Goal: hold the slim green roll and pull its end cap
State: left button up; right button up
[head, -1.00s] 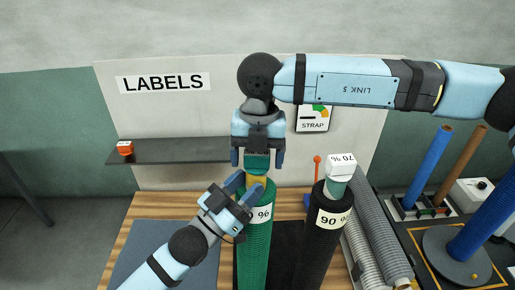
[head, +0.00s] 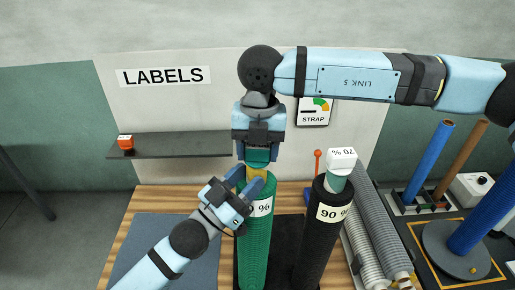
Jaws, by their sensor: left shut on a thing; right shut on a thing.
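The slim green roll (head: 256,232) stands upright at the table's middle, a white label on it partly hidden by my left gripper. My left gripper (head: 246,181) is shut on the roll near its top, coming from the lower left. My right gripper (head: 258,152) points down above the roll and is shut on the teal end cap (head: 258,156). A yellow piece (head: 258,169) shows below the cap, at the roll's top. Whether the cap is still seated is hard to tell, because the fingers cover much of the joint.
A black roll (head: 323,228) labelled 90, with a white 70 % tag on top, stands close on the right. Grey rolls (head: 376,235) lie beyond it. A shelf (head: 180,146) with an orange item (head: 125,142) is at back left.

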jog(key=shift+r, duration=0.9)
jog(key=shift+r, duration=1.4)
jog(key=shift+r, duration=0.1)
jog(key=shift+w+d+r, duration=0.1)
jog(key=shift+d+r, duration=0.05)
jog(key=shift+r, duration=1.75)
pick_arm(q)
jog(key=shift+a, duration=0.1)
jog(key=shift+s+a+f, duration=0.15)
jog(key=shift+s+a, duration=0.65)
jog(key=shift+a, duration=0.1)
jog(key=o, duration=1.3)
jog(key=shift+c, duration=0.2)
